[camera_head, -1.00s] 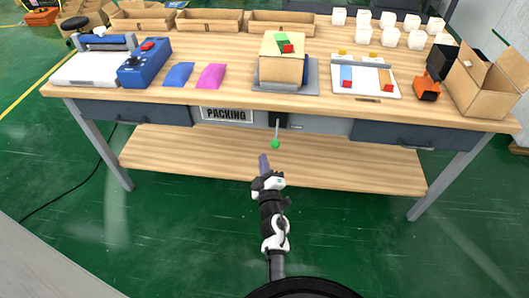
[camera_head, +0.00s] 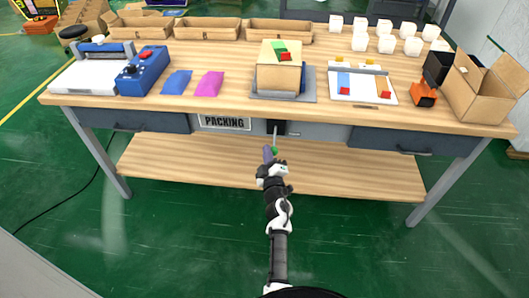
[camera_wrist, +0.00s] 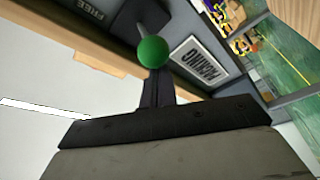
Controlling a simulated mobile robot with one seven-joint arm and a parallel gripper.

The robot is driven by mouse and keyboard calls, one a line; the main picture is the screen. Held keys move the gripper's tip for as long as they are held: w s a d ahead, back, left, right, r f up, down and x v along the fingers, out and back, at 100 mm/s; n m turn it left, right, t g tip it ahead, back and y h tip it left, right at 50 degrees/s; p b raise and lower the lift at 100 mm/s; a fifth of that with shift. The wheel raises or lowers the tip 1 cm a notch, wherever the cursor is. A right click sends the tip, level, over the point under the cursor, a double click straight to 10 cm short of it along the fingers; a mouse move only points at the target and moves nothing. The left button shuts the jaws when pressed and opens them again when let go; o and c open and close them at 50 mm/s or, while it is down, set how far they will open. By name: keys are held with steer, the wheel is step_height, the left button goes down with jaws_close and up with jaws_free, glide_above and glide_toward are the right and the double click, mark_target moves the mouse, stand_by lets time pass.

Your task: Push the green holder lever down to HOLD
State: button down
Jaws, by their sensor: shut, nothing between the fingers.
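The green holder lever is a thin metal rod with a green ball knob (camera_head: 274,151) at its lower end. It hangs from a dark mount (camera_head: 275,128) on the front of the workbench, right of the PACKING sign. My gripper (camera_head: 268,153) is shut and empty, with its tip at the knob in the head view. In the wrist view the green knob (camera_wrist: 152,51) sits just past the fingertips (camera_wrist: 157,88) and seems to overlap them. I cannot tell whether they touch.
The PACKING sign (camera_head: 222,122) is left of the lever, and a drawer (camera_head: 390,138) is to its right. A cardboard box (camera_head: 279,72) with coloured blocks stands on the grey platform above. A lower wooden shelf (camera_head: 190,165) lies behind my arm. The floor in front is clear.

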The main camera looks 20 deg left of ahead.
steer(key=shift+f, duration=0.1)
steer(key=f+b, duration=0.1)
steer(key=b, duration=0.2)
steer(key=f+b, duration=0.1)
steer(key=b, duration=0.2)
steer(key=f+t+b, duration=0.1)
steer(key=b, duration=0.2)
steer(key=shift+w+a+n+y, duration=0.15)
steer(key=shift+w+n+y, duration=0.15)
steer(key=shift+w+y, duration=0.1)
